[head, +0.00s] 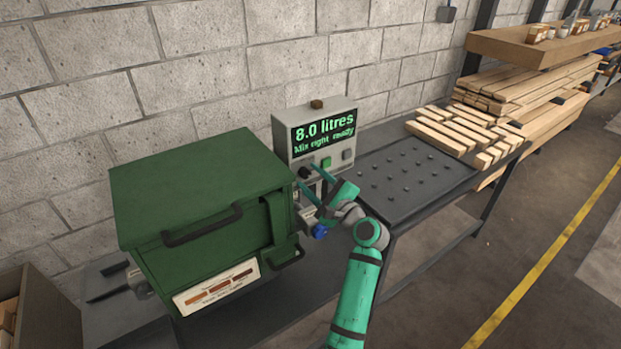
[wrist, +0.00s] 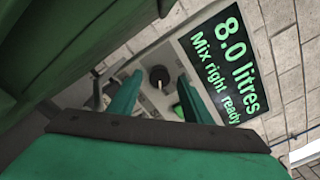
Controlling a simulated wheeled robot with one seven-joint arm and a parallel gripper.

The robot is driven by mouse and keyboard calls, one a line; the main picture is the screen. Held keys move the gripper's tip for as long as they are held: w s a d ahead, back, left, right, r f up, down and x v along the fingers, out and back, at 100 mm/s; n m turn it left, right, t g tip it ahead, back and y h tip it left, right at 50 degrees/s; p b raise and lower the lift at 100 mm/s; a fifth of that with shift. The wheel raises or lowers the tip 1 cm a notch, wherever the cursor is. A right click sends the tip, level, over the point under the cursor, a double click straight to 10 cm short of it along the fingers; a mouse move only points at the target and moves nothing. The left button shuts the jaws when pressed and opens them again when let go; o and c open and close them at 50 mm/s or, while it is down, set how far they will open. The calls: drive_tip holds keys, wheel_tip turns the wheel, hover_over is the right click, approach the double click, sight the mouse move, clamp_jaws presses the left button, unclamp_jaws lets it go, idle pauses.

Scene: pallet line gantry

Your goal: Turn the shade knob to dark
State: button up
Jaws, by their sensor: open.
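The round black knob (head: 304,172) is on the front of the grey control box (head: 286,133). It also shows in the wrist view (wrist: 159,77), between my two fingertips with a gap on both sides. Whether the fingertips reach past the knob's face cannot be told. The display (head: 324,133) reads "8.0 litres" and "Mix right ready".
A large green machine (head: 190,190) with a dark handle stands close left of my gripper. Its label (head: 216,288) shows brown swatches. A green button (head: 326,162) and a grey button (head: 348,154) are right of the knob. A dark studded table (head: 410,185) bears wooden slats (head: 462,130).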

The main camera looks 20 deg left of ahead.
drive_tip(key=v, duration=1)
drive_tip(key=s+d+f+t+h, duration=0.1)
drive_tip(key=s+d+f+h, duration=0.25)
drive_tip(key=f, duration=0.55)
drive_tip(key=s+d+f+t+h, duration=0.15)
drive_tip(key=s+f, duration=0.25)
drive_tip(key=f, duration=0.5)
drive_tip(key=s+d+f+n+h, duration=0.2)
drive_tip(key=s+d+f+h, duration=0.15)
drive_tip(key=s, duration=0.25)
drive_tip(key=s+d+f+n+h, duration=0.1)
drive_tip(key=s+d+f+h, duration=0.15)
drive_tip(key=s+f, duration=0.35)
drive_tip(key=s+d+r+n+h, duration=0.1)
drive_tip(key=s+d+n, duration=0.15)
drive_tip(key=s, duration=0.55)
drive_tip(key=s+d+r+n+t+h, duration=0.1)
drive_tip(key=s+n, duration=0.2)
drive_tip(key=s, duration=0.5)
drive_tip(key=s+d+r+n+h, duration=0.1)
drive_tip(key=s+r+n, duration=0.15)
drive_tip(key=s, duration=0.55)
drive_tip(key=s+r+n, duration=0.5)
drive_tip(key=s, duration=0.2)
drive_tip(key=shift+s+a+r+t, duration=0.25)
drive_tip(key=shift+a+t, duration=0.15)
drive_tip(key=shift+t, duration=0.05)
